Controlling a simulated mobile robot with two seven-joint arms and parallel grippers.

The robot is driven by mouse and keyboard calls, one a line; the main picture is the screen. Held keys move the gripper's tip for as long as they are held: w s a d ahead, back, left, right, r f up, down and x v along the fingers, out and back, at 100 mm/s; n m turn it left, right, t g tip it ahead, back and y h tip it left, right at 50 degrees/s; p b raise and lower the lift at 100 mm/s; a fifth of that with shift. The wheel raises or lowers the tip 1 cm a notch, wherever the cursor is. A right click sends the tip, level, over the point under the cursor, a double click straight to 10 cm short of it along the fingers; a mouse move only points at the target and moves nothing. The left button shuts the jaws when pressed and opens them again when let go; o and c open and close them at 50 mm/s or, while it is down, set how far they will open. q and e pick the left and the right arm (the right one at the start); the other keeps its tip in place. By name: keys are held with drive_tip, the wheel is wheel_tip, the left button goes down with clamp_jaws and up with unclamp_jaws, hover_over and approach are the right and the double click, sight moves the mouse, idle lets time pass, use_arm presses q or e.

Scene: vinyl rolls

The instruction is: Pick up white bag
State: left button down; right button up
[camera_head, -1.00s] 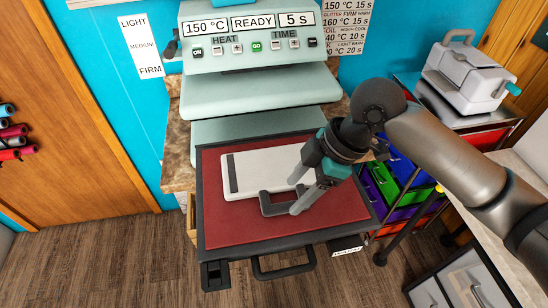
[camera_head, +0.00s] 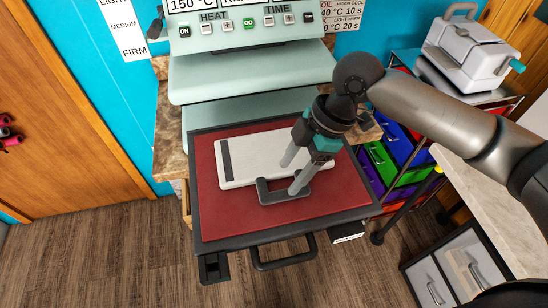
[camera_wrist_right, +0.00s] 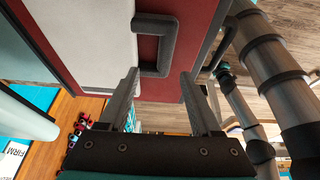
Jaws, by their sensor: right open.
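The white bag (camera_head: 262,153) lies flat on the red pad of the heat press, with a dark strip at its left end and a dark U-shaped handle (camera_head: 266,196) at its near side. In the right wrist view the bag (camera_wrist_right: 85,35) is at upper left, and its handle (camera_wrist_right: 152,72) is just ahead of the fingers. My right gripper (camera_head: 291,178) is open and over the bag's near edge and handle; the wrist view shows empty space between its fingers (camera_wrist_right: 160,78). I cannot tell whether a finger touches the handle. My left gripper is not in view.
The heat press (camera_head: 250,78) stands behind the red pad (camera_head: 222,222), which has a dark frame and front handle (camera_head: 283,254). A cart with coloured drawers (camera_head: 390,155) is at right, carrying a grey-white machine (camera_head: 468,50). A pale counter (camera_head: 490,190) is at far right.

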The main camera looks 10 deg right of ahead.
sight(281, 193)
drive_tip(key=x, duration=0.4)
drive_tip(key=shift+s+f, duration=0.4)
drive_tip(key=shift+a+f, duration=0.2)
drive_tip(key=shift+f, duration=0.25)
clamp_jaws()
